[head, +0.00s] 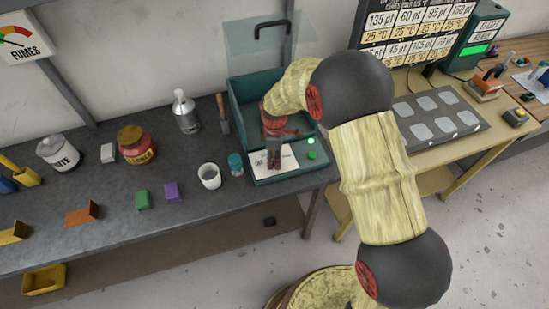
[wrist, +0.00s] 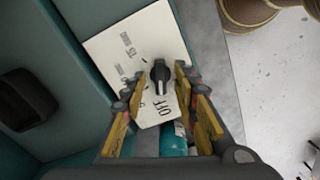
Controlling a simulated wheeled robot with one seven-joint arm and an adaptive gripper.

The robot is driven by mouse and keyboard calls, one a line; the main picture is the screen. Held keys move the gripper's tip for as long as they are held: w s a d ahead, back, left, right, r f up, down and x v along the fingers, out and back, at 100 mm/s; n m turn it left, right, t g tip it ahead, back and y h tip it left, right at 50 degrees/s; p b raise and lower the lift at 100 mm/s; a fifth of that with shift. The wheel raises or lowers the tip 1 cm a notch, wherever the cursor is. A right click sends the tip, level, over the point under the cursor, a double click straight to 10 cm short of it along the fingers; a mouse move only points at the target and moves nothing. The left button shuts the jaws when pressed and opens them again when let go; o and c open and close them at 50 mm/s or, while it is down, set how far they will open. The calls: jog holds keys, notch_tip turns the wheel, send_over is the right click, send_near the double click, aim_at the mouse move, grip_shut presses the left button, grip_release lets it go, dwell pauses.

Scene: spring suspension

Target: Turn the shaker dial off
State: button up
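The shaker is a teal open-topped box (head: 240,105) on the dark bench, with a pale label panel (head: 289,157) at its front. The wrist view shows the panel (wrist: 112,48) with printed markings, including OFF at its lower end. The black dial (wrist: 160,76) stands on the panel; its narrow part lies toward OFF, but I cannot tell its exact setting. My gripper (head: 273,163) points down over the panel and hides the dial in the head view. In the wrist view my gripper (wrist: 158,77) is open, with fingertips on either side of the dial; contact is unclear.
A clear lid (head: 258,40) stands raised behind the box. A lit green lamp (head: 311,141) is right of the panel. A teal-capped jar (head: 236,164) and a white cup (head: 209,176) stand close left. Bottles, jars and coloured blocks occupy the bench further left.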

notch_tip(320, 180, up, 12)
dwell(0.6)
dwell(0.4)
jog(key=s+d+r+m+t+b, duration=0.2)
jog(key=s+d+r+m, duration=0.2)
jog(key=s, duration=0.5)
jog(key=s+d+r+m+t+b, duration=0.1)
jog(key=s+d+r+m+b, duration=0.1)
jog(key=s+d+r+m, duration=0.3)
jog(key=s+d+r+m+t+b, duration=0.2)
jog(key=s+d+m, duration=0.5)
jog(key=s, duration=0.6)
notch_tip(320, 180, up, 3)
jog(key=shift+s+d+f+m+t+b, duration=0.1)
jog(key=shift+s+d+m+t+b, duration=0.25)
jog(key=shift+b, duration=0.2)
